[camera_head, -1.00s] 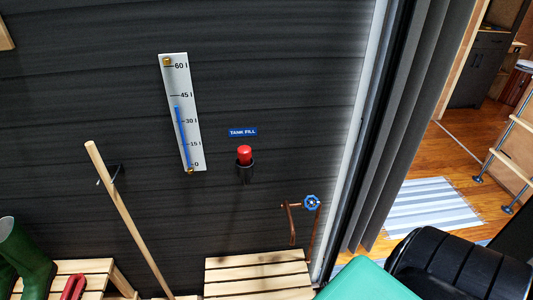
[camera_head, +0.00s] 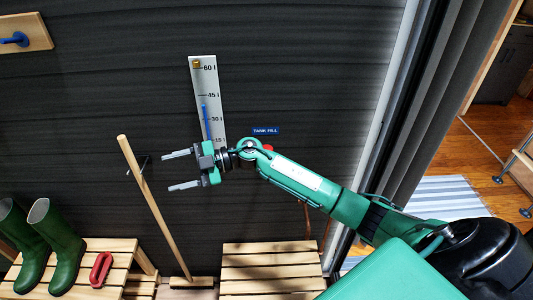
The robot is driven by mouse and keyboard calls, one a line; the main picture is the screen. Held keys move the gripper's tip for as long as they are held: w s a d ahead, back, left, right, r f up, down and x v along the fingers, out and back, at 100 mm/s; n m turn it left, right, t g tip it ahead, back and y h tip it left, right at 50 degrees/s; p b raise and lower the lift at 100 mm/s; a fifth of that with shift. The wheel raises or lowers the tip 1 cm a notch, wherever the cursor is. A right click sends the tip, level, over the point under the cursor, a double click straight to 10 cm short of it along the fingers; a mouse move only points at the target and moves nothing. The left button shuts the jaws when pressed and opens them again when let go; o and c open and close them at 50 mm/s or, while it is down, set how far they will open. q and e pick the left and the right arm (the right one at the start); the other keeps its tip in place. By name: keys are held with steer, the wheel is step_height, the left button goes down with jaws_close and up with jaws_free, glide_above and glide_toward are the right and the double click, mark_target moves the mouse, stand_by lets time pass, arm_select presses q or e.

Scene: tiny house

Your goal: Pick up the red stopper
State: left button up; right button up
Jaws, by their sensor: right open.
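The red stopper (camera_head: 269,148) sits in its dark holder on the dark wall, under the blue "TANK FILL" label (camera_head: 265,131). Only a small red part of it shows, as my right arm hides the rest and the holder. My right gripper (camera_head: 173,171) is open and empty, with its two fingers pointing left. It is to the left of the stopper, in front of the lower end of the white gauge (camera_head: 200,85). My left gripper is not in view.
A wooden pole (camera_head: 150,200) leans against the wall left of my gripper. Green boots (camera_head: 58,240) and a red object (camera_head: 101,270) rest on a slatted bench at lower left. Another slatted wooden platform (camera_head: 270,262) stands below. A doorway opens at right.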

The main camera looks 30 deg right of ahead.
steer(key=s+d+r+m+g+h, duration=0.1)
steer(key=d+r+g+h, duration=0.1)
steer(key=d+r+h, duration=0.35)
steer(key=s+d+r+m+g+h+p, duration=0.1)
steer(key=d+r+h, duration=0.1)
steer(key=d+h, duration=0.65)
steer(key=s+d+r+g+h, duration=0.1)
steer(key=d+r+g+h, duration=0.15)
steer(key=d, duration=0.85)
steer(key=shift+t+h, duration=0.25)
steer(key=shift+h, duration=0.1)
step_height(320, 180, down, 7)
steer(key=shift+s+f+p, duration=0.1)
steer(key=shift+f+p, duration=0.05)
steer(key=shift+p, duration=0.9)
steer(key=shift+f+p, duration=0.5)
steer(key=shift+p, duration=0.05)
step_height(320, 180, down, 3)
steer(key=shift+d+f+p, duration=0.1)
steer(key=shift+f+p, duration=0.05)
steer(key=shift+p, duration=0.85)
steer(key=shift+f, duration=0.55)
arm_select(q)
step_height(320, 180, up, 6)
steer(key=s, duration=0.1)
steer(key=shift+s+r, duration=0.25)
arm_select(e)
steer(key=c, duration=1.1)
